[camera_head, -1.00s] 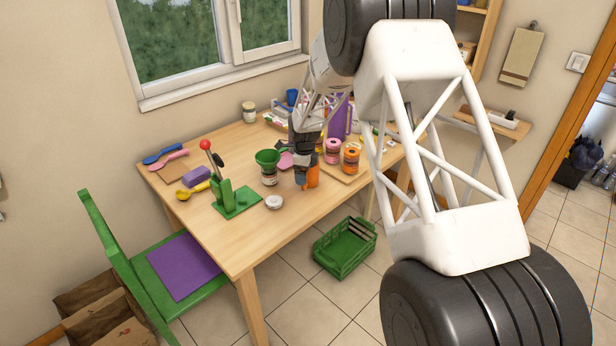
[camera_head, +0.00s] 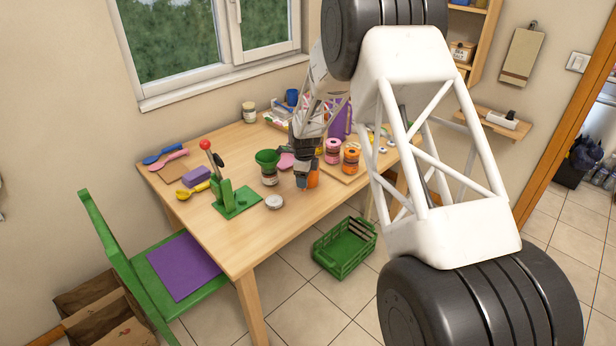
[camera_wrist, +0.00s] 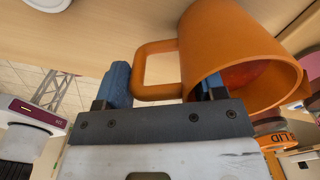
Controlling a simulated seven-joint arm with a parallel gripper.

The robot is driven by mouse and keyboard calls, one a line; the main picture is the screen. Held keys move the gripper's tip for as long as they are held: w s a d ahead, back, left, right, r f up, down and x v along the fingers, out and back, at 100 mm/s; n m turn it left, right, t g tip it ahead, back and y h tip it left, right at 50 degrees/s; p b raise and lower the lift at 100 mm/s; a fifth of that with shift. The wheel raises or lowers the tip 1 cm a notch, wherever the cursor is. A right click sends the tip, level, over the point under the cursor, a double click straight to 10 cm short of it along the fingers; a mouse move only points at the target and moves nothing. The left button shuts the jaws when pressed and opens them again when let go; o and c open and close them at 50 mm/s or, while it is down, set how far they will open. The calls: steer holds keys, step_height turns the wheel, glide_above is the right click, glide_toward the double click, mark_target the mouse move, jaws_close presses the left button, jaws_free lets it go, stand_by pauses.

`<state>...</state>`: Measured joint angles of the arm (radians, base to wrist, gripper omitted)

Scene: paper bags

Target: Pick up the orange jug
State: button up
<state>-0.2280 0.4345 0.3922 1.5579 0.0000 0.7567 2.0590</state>
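The orange jug (camera_wrist: 225,50) fills the upper right of the wrist view, its mouth turned to the lower right and its square handle pointing left. It shows small in the head view (camera_head: 313,180) on the table, partly hidden by my gripper (camera_head: 303,181). In the wrist view my gripper (camera_wrist: 166,84) has its two blue fingertips apart. The left one is beside the handle's outer edge and the right one overlaps the jug body, with the handle between them. Whether either finger touches the jug I cannot tell.
A green funnel on a jar (camera_head: 268,168), a white round lid (camera_head: 274,202) and a green lever press (camera_head: 232,195) stand left of the jug. Pink (camera_head: 333,151) and orange (camera_head: 351,157) spools are to its right. The table's front edge is clear.

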steer(key=c, duration=0.7)
steer(key=shift+r, duration=0.2)
steer(key=shift+c, duration=0.2)
steer(key=shift+r, duration=0.55)
step_height(320, 180, up, 2)
steer(key=shift+r, duration=0.1)
steer(key=s+d, duration=0.1)
steer(key=s, duration=0.6)
steer(key=s+d+r, duration=0.1)
steer(key=s+d, duration=0.1)
steer(key=s, duration=0.6)
steer(key=shift+s+d+r, duration=0.15)
steer(key=shift+s+d, duration=0.15)
steer(key=w+a+r, duration=0.1)
steer(key=a+r, duration=1.1)
steer(key=a, duration=0.1)
steer(key=shift+a+r, duration=0.15)
steer(key=shift+r, duration=0.25)
